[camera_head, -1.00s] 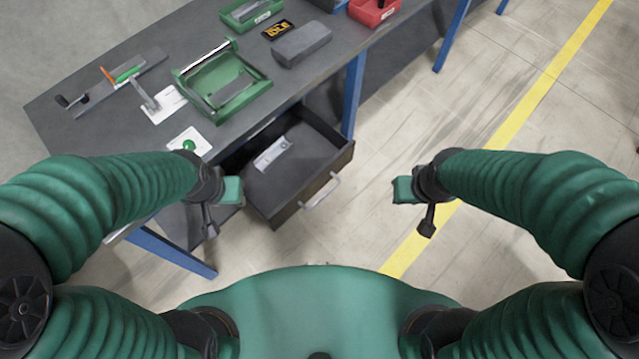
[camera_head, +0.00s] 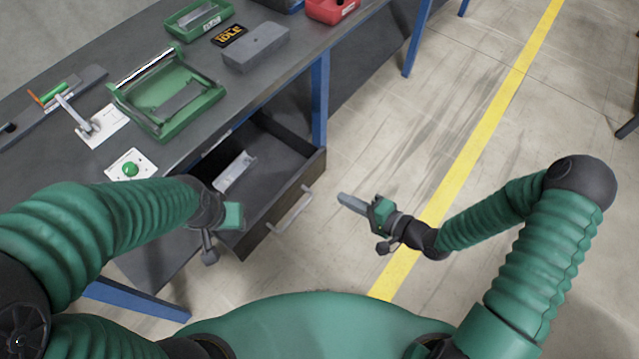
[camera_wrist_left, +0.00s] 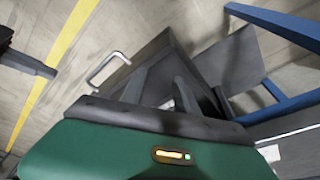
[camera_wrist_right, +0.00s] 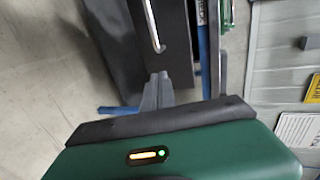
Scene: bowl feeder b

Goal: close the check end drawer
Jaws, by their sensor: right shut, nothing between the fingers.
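The dark grey drawer (camera_head: 270,165) stands pulled out from under the workbench, with its metal bar handle (camera_head: 291,210) on the front panel.
The workbench (camera_head: 60,150) carries a green fixture (camera_head: 165,95), a green button (camera_head: 130,169), a grey block (camera_head: 256,47), and green and red bins (camera_head: 330,8). A blue leg (camera_head: 319,100) stands behind the drawer's right end.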

